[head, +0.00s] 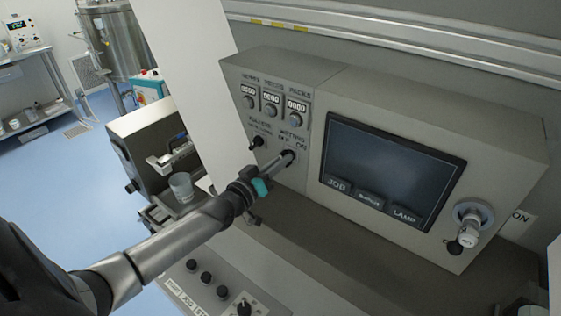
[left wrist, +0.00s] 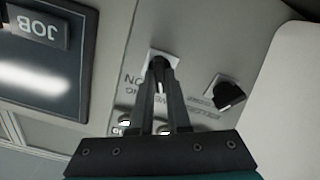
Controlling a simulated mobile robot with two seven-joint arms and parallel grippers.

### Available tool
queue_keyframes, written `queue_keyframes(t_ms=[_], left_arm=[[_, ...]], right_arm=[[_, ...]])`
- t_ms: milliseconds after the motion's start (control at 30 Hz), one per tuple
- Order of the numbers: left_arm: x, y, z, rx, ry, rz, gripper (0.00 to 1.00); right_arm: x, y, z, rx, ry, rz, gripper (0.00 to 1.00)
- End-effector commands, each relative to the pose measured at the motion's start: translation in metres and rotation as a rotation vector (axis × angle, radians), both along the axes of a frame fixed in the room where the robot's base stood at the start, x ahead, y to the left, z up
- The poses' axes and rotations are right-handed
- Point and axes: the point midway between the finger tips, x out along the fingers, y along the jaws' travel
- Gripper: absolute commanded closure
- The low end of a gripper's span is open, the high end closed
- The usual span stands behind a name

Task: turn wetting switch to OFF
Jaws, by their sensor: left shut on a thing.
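The wetting switch (left wrist: 159,62) is a black toggle on a light square plate on the grey control panel. The word ON shows beside it in the left wrist view. In the head view my left gripper (head: 287,158) reaches the panel below the WETTING label (head: 291,136) and covers most of the switch. In the left wrist view the two fingers of this gripper (left wrist: 163,72) are close together, shut on the toggle. Which way the toggle leans is hidden by the fingers. My right gripper is not in view.
A second black toggle (head: 257,141) sits just left of the wetting switch. Three counters (head: 271,103) are above. A dark screen (head: 390,168) with JOB and LAMP buttons and a round knob (head: 468,236) are to the right. A white panel edge (head: 190,75) stands at the left.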

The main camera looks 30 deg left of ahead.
Motion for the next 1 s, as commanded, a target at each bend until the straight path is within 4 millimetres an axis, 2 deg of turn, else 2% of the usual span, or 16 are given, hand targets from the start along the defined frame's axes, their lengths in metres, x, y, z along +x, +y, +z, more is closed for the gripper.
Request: queue_keyframes(t_ms=[300,733,767,1000], left_arm=[[-0.0002,-0.0001,-0.0007,-0.08,0.007,0.0,1.0],[-0.0002,-0.0002,-0.0008,-0.088,0.009,-0.001,1.0],[-0.0002,-0.0002,-0.0008,-0.088,0.009,-0.001,0.82],[-0.0002,-0.0002,-0.0006,-0.086,0.008,0.0,0.55]], right_arm=[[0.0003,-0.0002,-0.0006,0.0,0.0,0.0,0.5],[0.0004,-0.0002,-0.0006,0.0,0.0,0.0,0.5],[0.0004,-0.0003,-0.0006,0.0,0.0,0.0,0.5],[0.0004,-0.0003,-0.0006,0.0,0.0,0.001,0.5]])
